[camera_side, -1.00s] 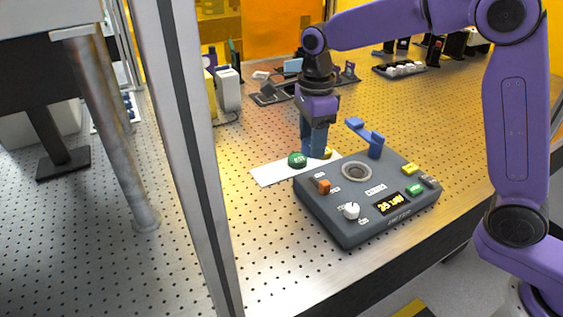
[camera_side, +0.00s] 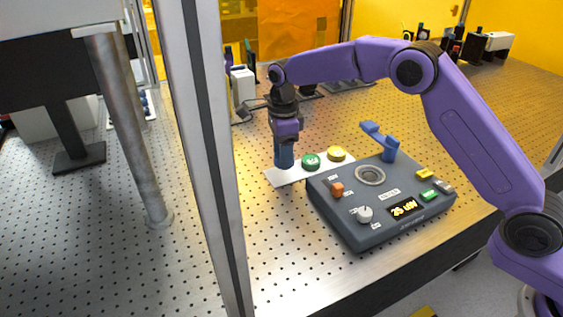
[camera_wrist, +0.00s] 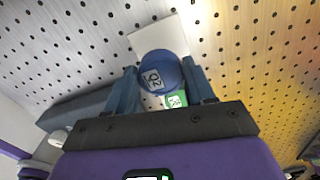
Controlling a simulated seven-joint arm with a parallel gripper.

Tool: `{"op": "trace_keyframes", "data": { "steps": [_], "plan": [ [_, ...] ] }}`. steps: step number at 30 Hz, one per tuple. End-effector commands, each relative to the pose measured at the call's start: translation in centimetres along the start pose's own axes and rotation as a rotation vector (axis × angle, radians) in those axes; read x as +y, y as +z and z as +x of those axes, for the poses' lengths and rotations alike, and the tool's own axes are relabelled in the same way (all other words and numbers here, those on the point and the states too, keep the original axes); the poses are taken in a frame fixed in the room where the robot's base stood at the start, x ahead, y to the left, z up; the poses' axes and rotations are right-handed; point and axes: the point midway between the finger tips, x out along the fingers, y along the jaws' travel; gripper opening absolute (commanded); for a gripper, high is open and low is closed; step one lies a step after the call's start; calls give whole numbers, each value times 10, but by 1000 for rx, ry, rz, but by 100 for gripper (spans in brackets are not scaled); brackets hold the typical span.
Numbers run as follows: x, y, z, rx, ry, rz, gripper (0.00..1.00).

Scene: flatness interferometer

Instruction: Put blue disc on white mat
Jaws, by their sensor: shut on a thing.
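The blue disc (camera_wrist: 158,72), with a white label, sits between the two blue fingers of my gripper (camera_wrist: 163,82) in the wrist view. My gripper is shut on it. In the side view my gripper (camera_side: 284,164) points down over the left part of the white mat (camera_side: 290,179), left of the green disc; there I cannot tell the blue disc from the blue fingers. The mat's bare end (camera_wrist: 158,36) shows past the disc in the wrist view. Whether the disc touches the mat is unclear.
The perforated table left of the mat is clear.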

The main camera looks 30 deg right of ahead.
Motion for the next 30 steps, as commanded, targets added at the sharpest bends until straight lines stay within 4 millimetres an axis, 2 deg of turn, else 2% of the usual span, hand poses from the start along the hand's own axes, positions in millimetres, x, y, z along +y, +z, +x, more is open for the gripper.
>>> {"op": "trace_keyframes", "data": {
  "steps": [9,22,23,24,25,30],
  "plan": [
    [-3,1,34,2,0,2,22],
    [-3,2,40,1,-1,2,22],
    [-3,2,39,1,-1,2,63],
    [-3,2,39,1,-1,2,76],
    [-3,2,39,1,-1,2,79],
    [-3,2,39,1,-1,2,79]
  ]
}}
